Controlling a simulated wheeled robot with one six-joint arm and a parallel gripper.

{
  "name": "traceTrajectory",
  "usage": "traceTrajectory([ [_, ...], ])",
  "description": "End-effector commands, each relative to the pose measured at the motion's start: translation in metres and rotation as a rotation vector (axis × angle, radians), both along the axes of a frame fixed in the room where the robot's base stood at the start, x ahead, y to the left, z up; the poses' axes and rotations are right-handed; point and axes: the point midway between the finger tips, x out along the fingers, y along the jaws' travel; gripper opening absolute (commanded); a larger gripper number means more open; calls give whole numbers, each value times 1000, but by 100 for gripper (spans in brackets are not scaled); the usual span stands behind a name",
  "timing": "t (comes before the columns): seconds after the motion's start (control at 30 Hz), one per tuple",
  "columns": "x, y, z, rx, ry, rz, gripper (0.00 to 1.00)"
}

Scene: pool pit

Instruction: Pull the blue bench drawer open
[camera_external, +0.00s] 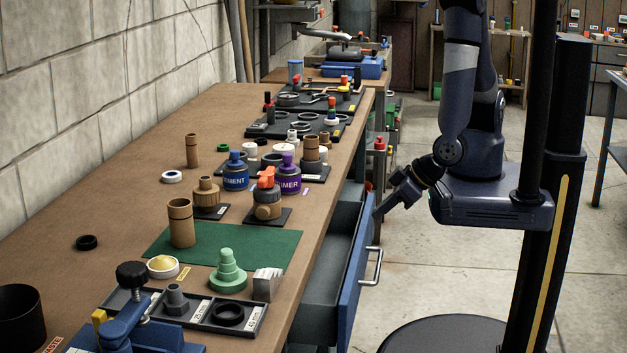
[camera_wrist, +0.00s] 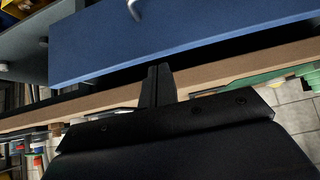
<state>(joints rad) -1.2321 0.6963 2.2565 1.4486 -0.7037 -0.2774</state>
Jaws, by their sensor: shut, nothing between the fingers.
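The blue drawer front (camera_external: 357,262) stands out from the bench's right side in the external view, with the grey drawer box (camera_external: 335,258) showing behind it, so the drawer is open. Its silver bar handle (camera_external: 374,268) faces right. In the wrist view the blue front (camera_wrist: 185,42) crosses the upper part, and the handle (camera_wrist: 133,9) is cut by the top edge. My gripper (camera_external: 378,212) is shut and empty at the far end of the drawer front, away from the handle. Its closed fingers (camera_wrist: 159,70) also show in the wrist view. I cannot tell whether they touch the drawer.
The brown bench top (camera_external: 110,205) holds fittings, a blue cement can (camera_external: 235,174), a purple primer can (camera_external: 286,178) and a green mat (camera_external: 222,248). A blue vise (camera_external: 130,330) stands at the near end. The concrete floor (camera_external: 440,270) right of the drawer is clear around my base.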

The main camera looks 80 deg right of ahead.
Motion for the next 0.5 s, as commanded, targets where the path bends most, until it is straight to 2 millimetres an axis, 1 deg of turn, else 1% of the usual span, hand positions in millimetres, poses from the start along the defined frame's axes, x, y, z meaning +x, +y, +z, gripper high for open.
traceTrajectory([
  [0.03, 0, 0, 5, 1, 0, -1, 0],
  [0.3, 0, 0, 14, 1, -1, 0, 0],
  [0.37, 0, 1, 21, 5, -3, -1, 0],
  [0.5, 1, 1, 47, 9, -3, -2, 0],
])
